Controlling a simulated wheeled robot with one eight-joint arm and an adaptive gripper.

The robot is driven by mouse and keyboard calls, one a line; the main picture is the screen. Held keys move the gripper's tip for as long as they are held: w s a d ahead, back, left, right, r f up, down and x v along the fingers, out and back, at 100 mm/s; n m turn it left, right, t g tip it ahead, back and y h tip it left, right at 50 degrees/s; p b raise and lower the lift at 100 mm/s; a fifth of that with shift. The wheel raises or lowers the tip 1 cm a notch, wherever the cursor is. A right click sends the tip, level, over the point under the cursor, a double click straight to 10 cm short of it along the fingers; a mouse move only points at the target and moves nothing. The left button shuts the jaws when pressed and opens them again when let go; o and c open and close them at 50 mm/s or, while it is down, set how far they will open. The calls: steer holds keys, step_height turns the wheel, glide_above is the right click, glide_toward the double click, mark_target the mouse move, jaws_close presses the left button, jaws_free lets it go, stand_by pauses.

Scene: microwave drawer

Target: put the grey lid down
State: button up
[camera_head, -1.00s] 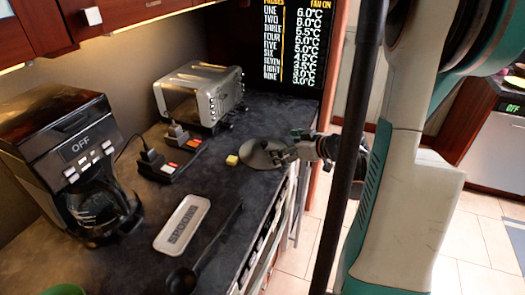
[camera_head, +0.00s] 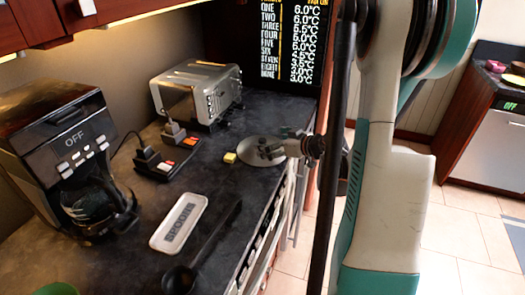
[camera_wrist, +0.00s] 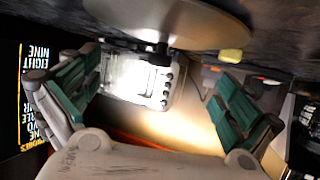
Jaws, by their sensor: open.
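The grey lid (camera_head: 255,157) is a round disc at the far right part of the dark counter, beside a small yellow block (camera_head: 230,158). It looks flat on the counter. My gripper (camera_head: 274,150) is at the lid's right side, over its knob. In the wrist view, which is upside down, the lid (camera_wrist: 180,18) fills the top, and its dark knob (camera_wrist: 161,54) points into the gap between my fingers. My gripper (camera_wrist: 158,88) is open there, with both green-padded fingers apart from the knob.
A toaster (camera_head: 200,92) stands behind the lid, with power sockets (camera_head: 165,160) to its left. A spoon rest (camera_head: 180,222), a black ladle (camera_head: 205,250) and a coffee maker (camera_head: 70,155) are nearer. The counter's front edge is just right of the lid.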

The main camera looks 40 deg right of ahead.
mark_target(263, 141)
steer(key=b+x, duration=0.1)
steer(key=x, duration=0.4)
steer(key=shift+w+r+b, duration=0.1)
steer(key=shift+b, duration=0.3)
steer(key=shift+s, duration=0.2)
jaws_close()
